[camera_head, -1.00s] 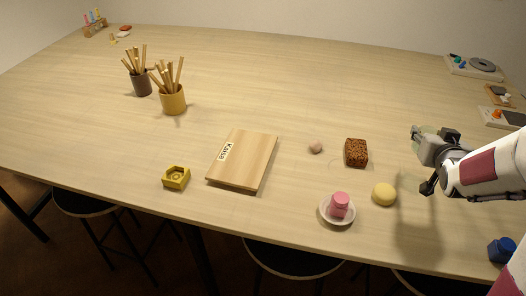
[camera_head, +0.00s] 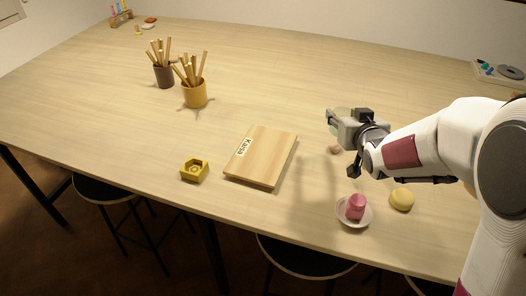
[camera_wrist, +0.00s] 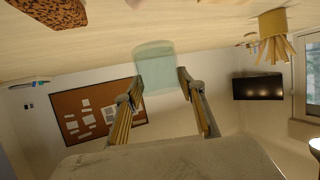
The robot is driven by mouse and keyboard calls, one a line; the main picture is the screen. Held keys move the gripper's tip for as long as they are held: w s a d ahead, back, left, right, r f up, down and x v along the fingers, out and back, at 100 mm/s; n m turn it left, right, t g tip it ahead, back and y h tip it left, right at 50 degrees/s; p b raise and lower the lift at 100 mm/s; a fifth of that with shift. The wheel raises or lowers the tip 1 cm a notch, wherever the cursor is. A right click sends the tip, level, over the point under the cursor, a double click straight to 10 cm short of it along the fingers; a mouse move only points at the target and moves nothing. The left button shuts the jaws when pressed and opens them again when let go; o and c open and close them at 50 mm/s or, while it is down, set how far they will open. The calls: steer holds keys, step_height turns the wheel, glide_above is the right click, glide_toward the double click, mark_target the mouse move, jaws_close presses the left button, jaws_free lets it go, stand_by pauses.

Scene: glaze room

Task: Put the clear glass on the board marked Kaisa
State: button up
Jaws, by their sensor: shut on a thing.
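The wooden board marked Kaisa (camera_head: 265,160) lies flat on the table, left of my arm, with nothing on it. My gripper (camera_head: 338,120) is in the air above the table, to the right of the board and a little farther back. It is shut on the clear glass, which shows in the wrist view (camera_wrist: 154,66) as a pale green, see-through cup between the fingertips (camera_wrist: 158,88). In the head view the glass is mostly hidden by my gripper.
A pink object (camera_head: 356,205) stands on a small white saucer (camera_head: 343,217), beside a yellow ball (camera_head: 402,199). A yellow hexagonal piece (camera_head: 194,170) lies left of the board. Two cups of sticks, one brown (camera_head: 164,79) and one ochre (camera_head: 194,95), stand behind. A small beige lump (camera_head: 335,149) lies below my gripper.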

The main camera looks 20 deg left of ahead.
steer(key=s+a+r+n+g+y, duration=0.1)
steer(key=s+a, duration=0.2)
steer(key=a, duration=0.7)
steer(key=s+a+r+n+y, duration=0.1)
steer(key=s+a+n+y, duration=0.1)
steer(key=a, duration=0.8)
steer(key=shift+s+g, duration=0.4)
steer(key=shift+s, duration=0.15)
glide_above(263, 152)
steer(key=shift+f, duration=3.15)
steer(key=shift+f, duration=1.85)
steer(key=shift+f, duration=0.1)
